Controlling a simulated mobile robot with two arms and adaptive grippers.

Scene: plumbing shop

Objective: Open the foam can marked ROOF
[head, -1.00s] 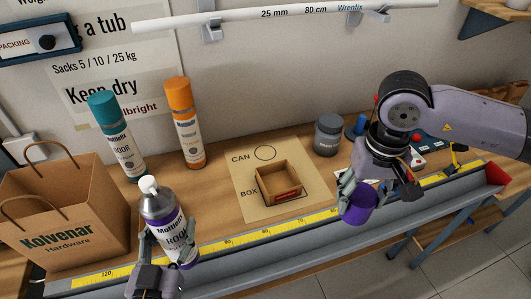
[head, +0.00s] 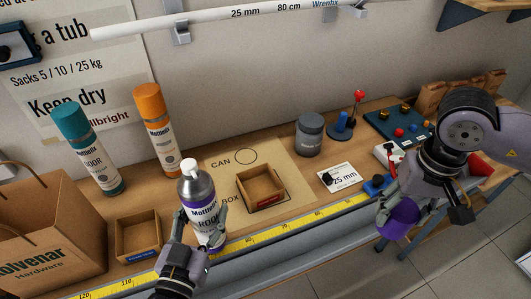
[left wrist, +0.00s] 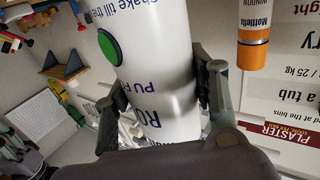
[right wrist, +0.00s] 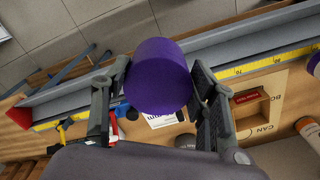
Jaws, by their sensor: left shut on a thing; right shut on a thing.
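The grey foam can marked ROOF (head: 197,188) is upright in my left gripper (head: 203,226), above the front of the bench. Its cap is off and a white nozzle shows on top. In the left wrist view, the fingers close on both sides of the can's white label (left wrist: 155,85), which has a green dot. My right gripper (head: 400,205) is shut on the purple cap (head: 398,220) and holds it in front of the bench at the right, well apart from the can. The cap (right wrist: 160,75) also shows between the fingers in the right wrist view.
A tan board (head: 225,160) marked CAN and BOX carries an open box (head: 280,199). Another open box (head: 118,242) stands left of the can. A teal-capped can (head: 98,165), an orange can (head: 157,130) and a grey jar (head: 309,135) stand behind. A paper bag (head: 50,225) is at left.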

